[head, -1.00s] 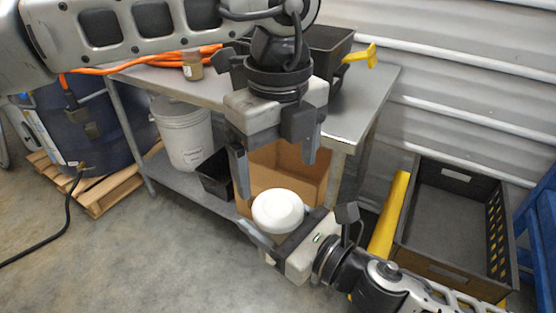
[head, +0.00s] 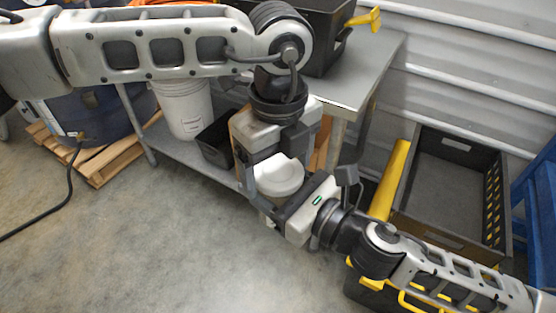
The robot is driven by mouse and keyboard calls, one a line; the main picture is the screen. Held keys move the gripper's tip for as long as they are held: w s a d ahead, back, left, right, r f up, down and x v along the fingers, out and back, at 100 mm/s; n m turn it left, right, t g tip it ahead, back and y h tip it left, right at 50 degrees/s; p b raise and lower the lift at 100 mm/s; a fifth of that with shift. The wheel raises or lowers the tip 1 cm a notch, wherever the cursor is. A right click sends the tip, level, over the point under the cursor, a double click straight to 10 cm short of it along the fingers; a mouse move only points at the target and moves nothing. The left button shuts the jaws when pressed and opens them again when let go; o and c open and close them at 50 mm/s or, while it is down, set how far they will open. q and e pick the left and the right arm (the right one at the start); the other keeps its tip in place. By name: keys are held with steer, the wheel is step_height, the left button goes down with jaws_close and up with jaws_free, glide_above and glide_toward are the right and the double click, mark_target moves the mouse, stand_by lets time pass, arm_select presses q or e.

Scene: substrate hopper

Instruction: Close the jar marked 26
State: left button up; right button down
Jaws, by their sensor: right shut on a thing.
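A jar with a white round lid (head: 279,174) is near the middle of the head view, in front of the table. Its body is mostly hidden below the lid and behind the grippers, and no number can be read. My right gripper (head: 272,207) is shut on the jar's body from the lower right and holds it upright, off the floor. My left gripper (head: 275,178) points down from above, with its fingers on either side of the lid. The fingers look apart from the lid, though the far one is partly hidden.
A metal table (head: 350,85) stands behind, with a black bin (head: 318,50) on top. A white bucket (head: 187,108) and a small black bin (head: 216,143) are on its lower shelf. A dark crate (head: 455,185) is at right. Floor at front left is clear.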

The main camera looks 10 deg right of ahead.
arm_select(q)
steer(key=c, duration=0.8)
steer(key=shift+o, duration=0.2)
steer(key=m, duration=0.3)
steer(key=o, duration=1.1)
